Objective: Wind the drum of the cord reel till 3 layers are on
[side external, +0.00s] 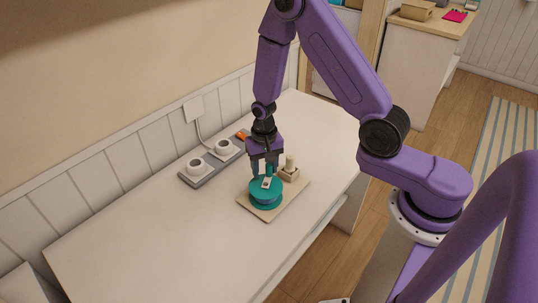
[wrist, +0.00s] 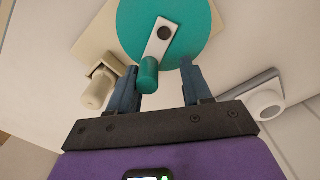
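The cord reel's teal drum (side external: 265,194) sits on a cream base board (side external: 268,212) on the white worktop. In the wrist view the drum (wrist: 190,30) carries a white crank arm (wrist: 158,42) with a teal handle (wrist: 148,76). My gripper (side external: 265,172) points down over the drum. In the wrist view my gripper (wrist: 160,68) is open, its blue fingers on either side of the handle. The handle is close to the left finger, with a clear gap to the right one. A cream peg (wrist: 97,88) on a block stands beside the drum. I cannot make out cord or layers.
A grey strip (side external: 205,174) with two white round pieces (side external: 195,166) lies along the wall, near an orange item (side external: 242,135). A cable runs up to a wall plate (side external: 194,109). The worktop's left front part (side external: 165,245) is clear.

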